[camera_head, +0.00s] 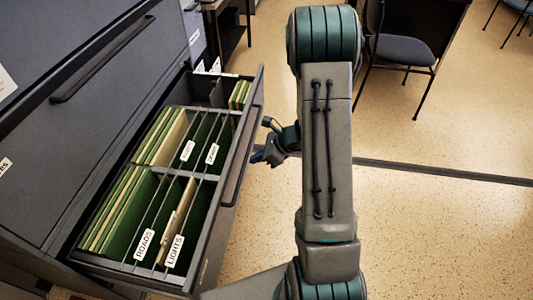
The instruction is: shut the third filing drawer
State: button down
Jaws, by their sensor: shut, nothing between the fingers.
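An open filing drawer (209,177) juts out to the right from the dark grey cabinet (75,110) on the left. It holds green and cream folders with labels such as ROADS and LIGHTS. Its front panel, with a long dark handle (240,160), faces right. My gripper (257,157) is shut and empty, just right of the drawer front near the handle. My arm partly hides the space behind it. I cannot tell whether the gripper touches the drawer front. The view does not show which number this drawer is in the stack.
A closed drawer with a dark handle (102,59) is above the open one. A dark chair (400,50) stands at the upper right, and more chair legs show in the far corner. The speckled floor (440,230) right of my arm is clear.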

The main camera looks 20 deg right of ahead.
aim_at(231, 163)
jog(key=a, duration=0.1)
jog(key=w+a+f, duration=0.1)
jog(key=a, duration=0.1)
jog(key=w+a, duration=0.1)
jog(key=shift+w+a+f, duration=0.2)
jog(key=shift+f, duration=0.2)
jog(key=shift+w+a, duration=0.25)
jog(key=shift+a, duration=0.05)
